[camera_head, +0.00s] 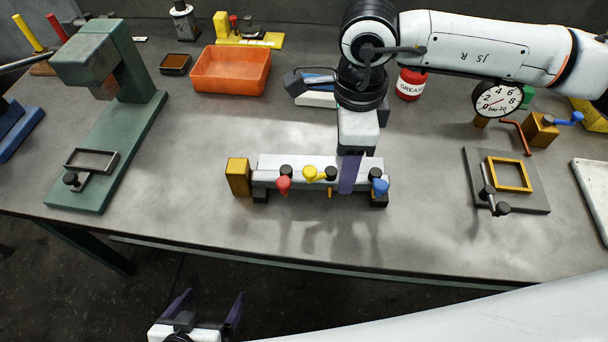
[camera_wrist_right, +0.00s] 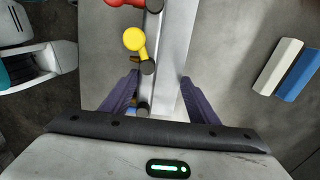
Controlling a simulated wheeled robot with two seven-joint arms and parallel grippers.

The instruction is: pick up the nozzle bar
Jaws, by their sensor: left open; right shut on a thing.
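The nozzle bar (camera_head: 310,165) is a long pale grey bar with red, yellow and blue nozzles along its front, near the middle of the bench. A brass block (camera_head: 238,177) is at its left end. My right gripper (camera_head: 352,168) comes down from above and is shut across the bar right of its middle, between the yellow and blue nozzles. In the right wrist view, the bar (camera_wrist_right: 172,50) runs between the two purple fingers. Dark feet show under the bar; I cannot tell whether it is raised. My left gripper (camera_head: 213,296) is open and empty, in front of the bench edge.
An orange tray (camera_head: 232,70) stands behind, left of the bar. A green press (camera_head: 118,130) is at the left. A grey plate with a brass frame (camera_head: 509,175) lies at the right. A gauge (camera_head: 499,99) and a red grease can (camera_head: 410,84) stand behind. The bench front is clear.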

